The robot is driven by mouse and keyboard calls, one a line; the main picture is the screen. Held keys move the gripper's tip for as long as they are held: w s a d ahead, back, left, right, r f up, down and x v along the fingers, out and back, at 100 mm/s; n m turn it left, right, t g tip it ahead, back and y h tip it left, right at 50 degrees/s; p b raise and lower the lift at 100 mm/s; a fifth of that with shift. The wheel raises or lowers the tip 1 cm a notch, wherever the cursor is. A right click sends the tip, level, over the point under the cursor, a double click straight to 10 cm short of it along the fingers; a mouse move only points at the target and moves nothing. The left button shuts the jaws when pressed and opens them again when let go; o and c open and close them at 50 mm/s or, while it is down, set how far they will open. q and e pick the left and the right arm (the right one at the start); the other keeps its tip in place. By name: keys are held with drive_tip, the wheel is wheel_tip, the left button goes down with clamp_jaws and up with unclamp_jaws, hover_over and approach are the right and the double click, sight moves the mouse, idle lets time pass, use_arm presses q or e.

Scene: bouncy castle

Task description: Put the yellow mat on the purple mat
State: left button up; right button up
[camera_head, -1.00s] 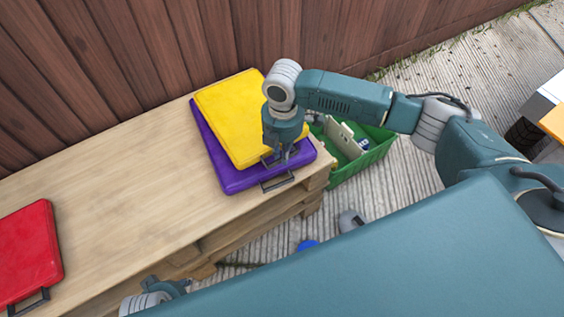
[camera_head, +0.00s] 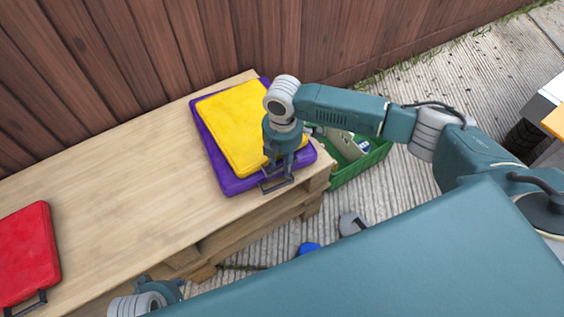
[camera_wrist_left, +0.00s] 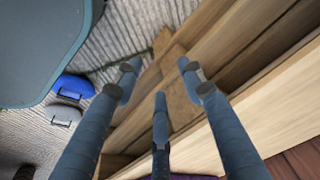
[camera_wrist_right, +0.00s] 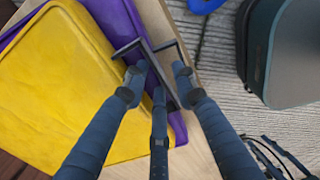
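The yellow mat (camera_head: 240,125) lies flat on top of the purple mat (camera_head: 228,187), near the right end of the wooden pallet table. Purple shows along the left, front and right edges. My right gripper (camera_head: 278,176) is at the front edge of the mats, over the dark handles. In the right wrist view its fingers (camera_wrist_right: 156,82) stand apart around a dark handle bar (camera_wrist_right: 160,72), not visibly clamped on it. The yellow mat's own handle is partly hidden in the head view. My left gripper (camera_wrist_left: 158,80) is open and empty beside the pallet's front side.
A red mat (camera_head: 28,255) lies at the left of the pallet table (camera_head: 120,185). A green crate (camera_head: 365,160) with items stands on the ground to the right. A blue object (camera_head: 309,249) and a grey one (camera_head: 351,223) lie in front. A wooden fence (camera_head: 150,55) is behind.

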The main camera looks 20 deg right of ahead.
drive_tip(key=shift+r, duration=0.1)
drive_tip(key=shift+r, duration=0.3)
use_arm(q)
wheel_tip(320, 180, down, 10)
drive_tip(key=s+p, duration=0.2)
drive_tip(key=p, duration=0.1)
drive_tip(key=shift+s+g, duration=0.3)
drive_tip(key=shift+s, duration=0.1)
use_arm(e)
wheel_tip(320, 180, up, 12)
drive_tip(key=shift+f, duration=0.2)
use_arm(q)
drive_tip(key=shift+a+r, duration=0.1)
drive_tip(key=shift+a, duration=0.05)
use_arm(e)
drive_tip(key=shift+s, duration=0.1)
